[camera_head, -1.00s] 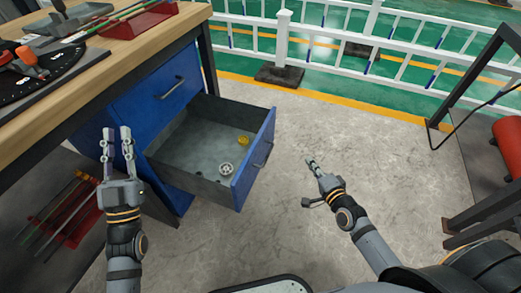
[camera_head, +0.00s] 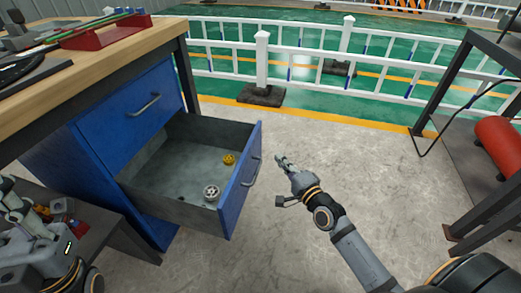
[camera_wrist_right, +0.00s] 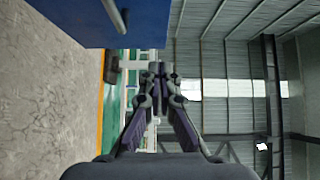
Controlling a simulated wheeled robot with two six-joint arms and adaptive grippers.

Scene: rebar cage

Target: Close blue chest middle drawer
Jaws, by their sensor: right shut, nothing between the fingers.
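The blue chest (camera_head: 90,160) stands under the workbench. Its middle drawer (camera_head: 235,195) is pulled out, with a grey inside and a handle on its blue front. The drawer above it (camera_head: 140,105) is shut. My right gripper (camera_head: 282,160) is shut and empty, a little to the right of the open drawer's front and apart from it. In the right wrist view its closed fingers (camera_wrist_right: 157,72) are in the centre, and a blue panel with a handle (camera_wrist_right: 100,22) shows at the upper left. My left gripper (camera_head: 18,225) is at the lower left edge, partly cut off; its jaw opening is unclear.
A yellow part (camera_head: 229,159) and a silver wheel-like part (camera_head: 211,192) lie in the drawer. The wooden workbench (camera_head: 100,70) holds a red tray (camera_head: 105,33). A dark frame with a red cylinder (camera_head: 498,140) stands at right. The floor between is clear.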

